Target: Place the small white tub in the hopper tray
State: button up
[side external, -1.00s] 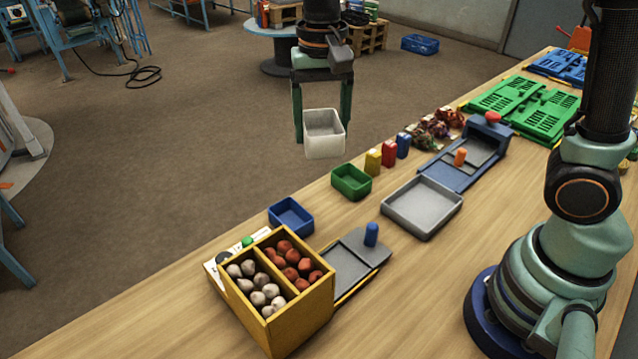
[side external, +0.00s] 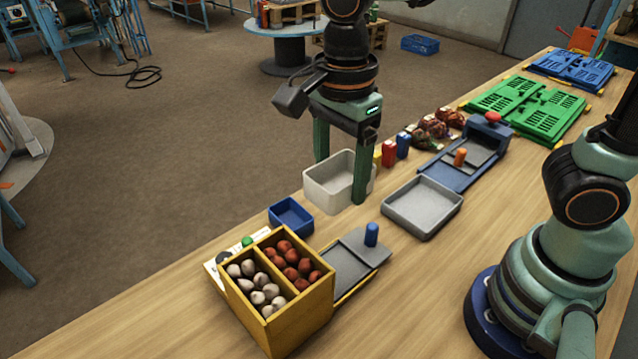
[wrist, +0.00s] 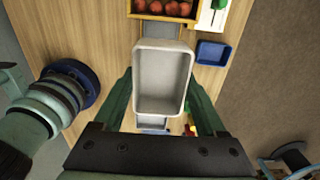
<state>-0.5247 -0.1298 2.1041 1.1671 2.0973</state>
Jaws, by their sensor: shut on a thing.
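My gripper (side external: 340,178) is shut on the small white tub (side external: 330,192), one finger on each side. The tub is upright, empty and held in the air over the far edge of the table. In the wrist view the tub (wrist: 163,78) sits between both fingers (wrist: 160,98). A shallow grey tray (side external: 424,208), open and empty, lies on the table right of the tub. A grey tray with a blue peg (side external: 352,262) joins the yellow two-compartment box (side external: 305,318). I cannot tell which one is the hopper tray.
The yellow box holds several red and pale lumps. A blue tub (side external: 291,216) stands behind it. Red and blue small containers (side external: 396,148) and a blue tray with an orange peg (side external: 465,165) stand farther right. The front table is clear.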

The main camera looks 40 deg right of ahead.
notch_tip(320, 180, down, 19)
jog(key=shift+r, duration=0.1)
dwell(0.4)
jog(key=o, duration=1.2)
jog(key=shift+o, duration=0.2)
notch_tip(320, 180, up, 11)
jog(key=d+r+n+t, duration=0.2)
jog(key=d+r+n, duration=0.3)
jog(key=d+n, duration=0.3)
jog(key=w+d+r+n+t, duration=0.1)
jog(key=d+r+n+t, duration=0.2)
jog(key=d+r+n, duration=0.3)
jog(key=shift+d+r+n+t, duration=0.3)
jog(key=shift+d+n, duration=0.65)
jog(key=shift+n, duration=1.05)
